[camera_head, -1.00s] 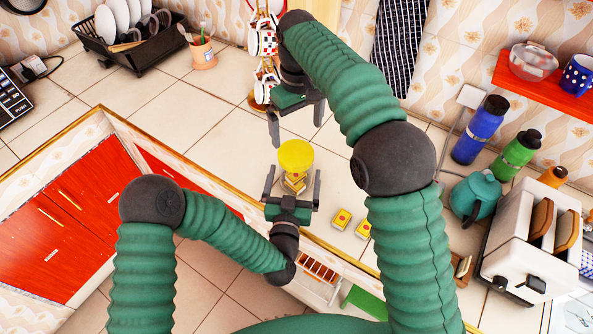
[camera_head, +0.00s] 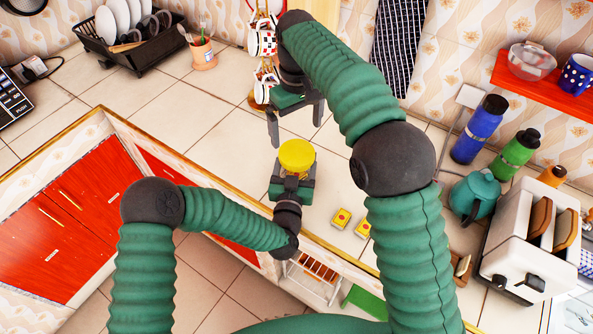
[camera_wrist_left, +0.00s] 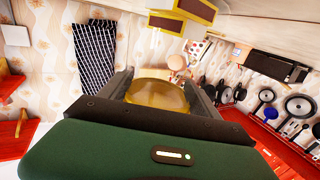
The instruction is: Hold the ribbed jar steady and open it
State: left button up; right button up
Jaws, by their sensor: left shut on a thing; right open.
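My left gripper (camera_head: 293,172) comes in from the front, shut around the jar below the lid. Its body hides most of the jar there. In the left wrist view the amber jar (camera_wrist_left: 158,95) sits between both fingers. My right gripper (camera_head: 295,125) is open and empty, with its fingers pointing down above and just behind the jar.
Two small yellow-red boxes (camera_head: 341,219) lie right of the jar. A teal teapot (camera_head: 474,195), a white toaster (camera_head: 530,240) and several bottles stand farther right. Mugs (camera_head: 263,40) hang behind my right gripper.

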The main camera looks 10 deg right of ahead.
aim_at(295, 152)
pick_arm(q)
jog(key=shift+a, duration=0.15)
jog(key=c, duration=0.5)
pick_arm(e)
jog(key=shift+a, duration=0.15)
pick_arm(q)
grip_shut()
pick_arm(e)
jog(key=m, duration=0.3)
jog(key=shift+m, duration=0.4)
jog(key=m, duration=2.2)
jog(key=shift+a+m, duration=0.1)
jog(key=shift+m, duration=0.3)
jog(key=shift+f, duration=0.25)
notch_tip(295, 152, down, 8)
jog(key=shift+r, duration=0.25)
